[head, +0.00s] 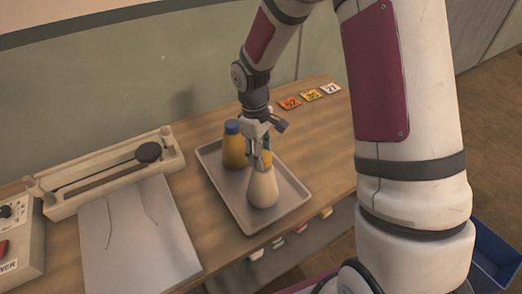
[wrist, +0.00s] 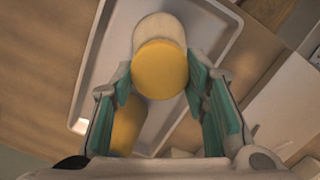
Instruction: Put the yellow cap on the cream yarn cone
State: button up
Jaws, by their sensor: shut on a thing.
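The cream yarn cone (head: 263,188) stands upright on the grey tray (head: 229,204). It also shows in the wrist view (wrist: 160,29), partly behind the cap. The yellow cap (wrist: 160,70) is between my gripper's (wrist: 159,82) teal-padded fingers, and the gripper is shut on it. In the head view the yellow cap (head: 265,157) is at the top of the cream cone, partly hidden by my gripper (head: 259,156). I cannot tell whether the cap is fully seated or just above the cone.
A mustard yarn cone (head: 234,152) with a blue cap (head: 232,127) stands on the tray, just left of my gripper. Numbered tags (head: 310,95) lie at the table's back right. A beige holder (head: 110,172) and a pale sheet (head: 137,240) lie to the left.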

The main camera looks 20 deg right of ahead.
jog(key=shift+f, duration=0.75)
jog(key=o, duration=1.3)
jog(key=r, duration=0.8)
jog(key=w+a+r, duration=0.1)
jog(key=r, duration=0.3)
jog(key=shift+w, duration=0.1)
jog(key=s+d+r+m+t+b, duration=0.1)
jog(key=s+r+m+t+b, duration=0.2)
jog(key=s+r, duration=0.65)
jog(key=s+r+m+t, duration=0.1)
jog(key=s, duration=0.2)
jog(key=s+r+m+t, duration=0.1)
jog(key=s+r+m, duration=0.1)
jog(key=s, duration=0.1)
jog(key=s+r+m+t, duration=0.1)
jog(key=s, duration=0.3)
jog(key=shift+d+r+m+t+y, duration=0.15)
jog(key=shift+m+t+y, duration=0.15)
jog(key=shift+t+y, duration=0.1)
